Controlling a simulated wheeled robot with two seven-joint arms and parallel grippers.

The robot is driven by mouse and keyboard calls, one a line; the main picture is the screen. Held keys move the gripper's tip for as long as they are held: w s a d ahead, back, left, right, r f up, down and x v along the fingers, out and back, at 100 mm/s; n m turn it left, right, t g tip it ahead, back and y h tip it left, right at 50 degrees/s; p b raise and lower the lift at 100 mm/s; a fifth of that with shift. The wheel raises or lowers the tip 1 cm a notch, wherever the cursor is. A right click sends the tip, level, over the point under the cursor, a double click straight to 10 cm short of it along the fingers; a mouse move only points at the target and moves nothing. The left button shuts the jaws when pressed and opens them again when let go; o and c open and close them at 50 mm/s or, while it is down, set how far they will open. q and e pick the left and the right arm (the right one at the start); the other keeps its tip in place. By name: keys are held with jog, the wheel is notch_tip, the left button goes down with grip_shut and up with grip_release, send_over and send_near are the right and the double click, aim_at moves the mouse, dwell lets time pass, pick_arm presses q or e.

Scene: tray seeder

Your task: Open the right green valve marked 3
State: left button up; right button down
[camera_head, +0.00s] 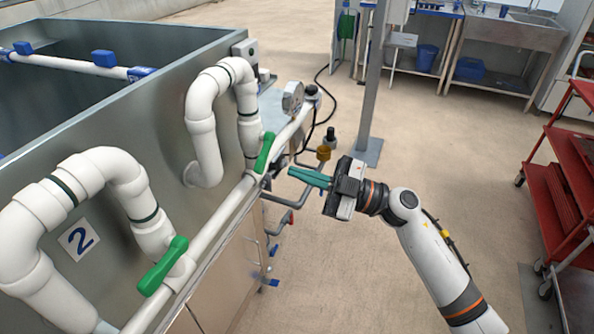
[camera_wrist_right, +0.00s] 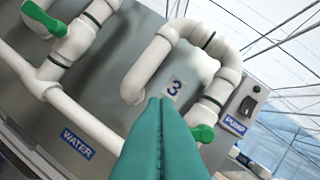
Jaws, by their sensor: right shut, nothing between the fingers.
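The green valve marked 3 (camera_head: 265,153) is a lever handle on the white pipe below the farther pipe loop in the head view. It also shows in the right wrist view (camera_wrist_right: 203,133), to the right of the fingers, with the "3" label (camera_wrist_right: 174,88) left of it. My right gripper (camera_head: 292,173) has long green fingers that are shut and empty. It points at the valve from the right and appears apart from it. In the right wrist view its fingers (camera_wrist_right: 160,102) cover part of the pipe. My left gripper is not in view.
A second green valve (camera_head: 163,266) sits nearer, by the "2" label (camera_head: 79,239). White pipes run along the metal tank (camera_head: 120,110). A grey post (camera_head: 374,90) stands behind my right gripper. A red cart (camera_head: 565,170) is at the right. Open floor lies between.

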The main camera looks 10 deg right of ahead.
aim_at(264, 161)
jog(key=p+x, duration=0.2)
jog(key=x, duration=0.6)
jog(key=w+f, duration=0.1)
jog(key=d+f+b, duration=0.1)
jog(key=f, duration=0.1)
jog(key=shift+w+d+f, duration=0.1)
jog(key=shift+w+f, duration=0.05)
jog(key=shift+w, duration=0.25)
